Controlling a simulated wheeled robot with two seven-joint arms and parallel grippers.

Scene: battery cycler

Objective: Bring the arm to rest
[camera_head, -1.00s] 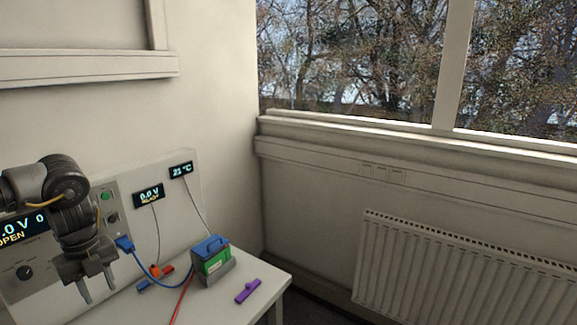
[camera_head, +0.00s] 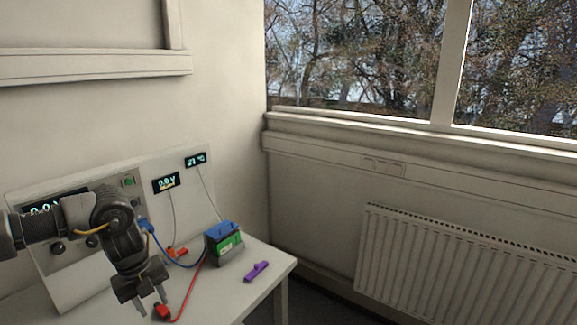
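My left arm comes in from the left, with its dark gripper (camera_head: 152,306) pointing down over the front part of the white table (camera_head: 225,290). Its two fingers are apart, and I see nothing held between them. A red plug (camera_head: 162,313) on a red cable is beside or just behind the fingertips; I cannot tell whether they touch. My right gripper is not in view.
The cycler panel (camera_head: 130,182) stands at the table's back. A green and blue battery (camera_head: 228,243) sits right of the gripper, with a purple piece (camera_head: 257,271) in front. A blue plug (camera_head: 146,226) is at the panel. A radiator (camera_head: 450,260) is at the right.

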